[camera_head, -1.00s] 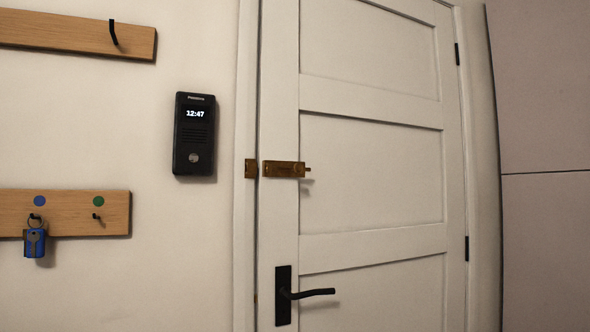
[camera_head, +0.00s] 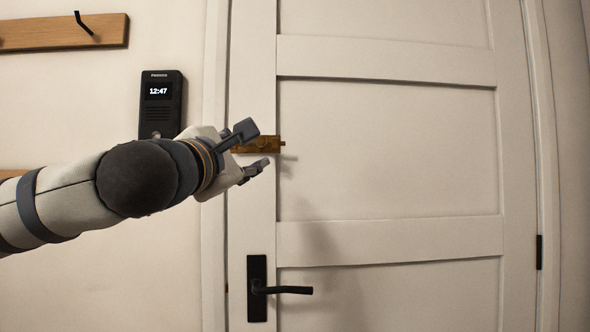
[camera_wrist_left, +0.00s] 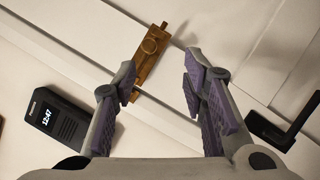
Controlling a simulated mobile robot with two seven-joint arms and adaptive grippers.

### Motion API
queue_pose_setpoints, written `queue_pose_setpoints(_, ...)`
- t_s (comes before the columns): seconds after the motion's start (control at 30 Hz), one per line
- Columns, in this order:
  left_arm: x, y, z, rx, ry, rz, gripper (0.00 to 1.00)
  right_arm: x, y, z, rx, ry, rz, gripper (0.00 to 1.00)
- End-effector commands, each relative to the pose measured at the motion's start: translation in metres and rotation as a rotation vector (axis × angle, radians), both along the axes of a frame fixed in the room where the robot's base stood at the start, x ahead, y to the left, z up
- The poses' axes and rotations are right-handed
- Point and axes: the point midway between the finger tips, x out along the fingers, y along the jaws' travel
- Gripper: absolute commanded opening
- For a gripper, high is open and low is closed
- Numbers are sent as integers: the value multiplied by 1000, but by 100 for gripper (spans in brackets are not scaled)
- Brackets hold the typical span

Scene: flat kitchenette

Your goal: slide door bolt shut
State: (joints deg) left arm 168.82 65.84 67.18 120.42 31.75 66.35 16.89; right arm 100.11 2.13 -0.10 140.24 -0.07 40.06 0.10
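The brass door bolt (camera_head: 262,145) is mounted on the white door (camera_head: 385,150) near its left edge, above the handle. In the head view my left gripper (camera_head: 257,150) reaches in front of it and hides its left part and the frame-side catch. In the left wrist view the bolt (camera_wrist_left: 151,55) lies ahead, between and beyond the fingertips. The left gripper (camera_wrist_left: 160,88) is open and empty, its purple-padded fingers spread apart. I cannot tell whether it touches the bolt. My right gripper is not in view.
A black door handle (camera_head: 275,288) is below the bolt; it also shows at the right of the left wrist view (camera_wrist_left: 285,122). A black intercom (camera_head: 161,105) hangs on the wall left of the frame. A wooden hook rail (camera_head: 65,32) is upper left.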

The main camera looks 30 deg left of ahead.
Motion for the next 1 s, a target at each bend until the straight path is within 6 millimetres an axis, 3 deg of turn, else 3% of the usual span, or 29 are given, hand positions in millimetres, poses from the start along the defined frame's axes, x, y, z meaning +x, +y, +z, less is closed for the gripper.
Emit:
queue_pose_setpoints(0.13,2,10,11,-30,-22,11,39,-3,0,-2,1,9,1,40)
queue_pose_setpoints(0.4,66,25,25,-24,-20,10,39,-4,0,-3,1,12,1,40)
queue_pose_setpoints(0.6,99,33,34,-24,-22,9,39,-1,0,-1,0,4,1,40)
queue_pose_setpoints(0.97,109,35,35,-23,-22,7,39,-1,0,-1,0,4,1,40)
queue_pose_setpoints(1.0,109,35,35,-23,-22,7,30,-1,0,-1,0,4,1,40)
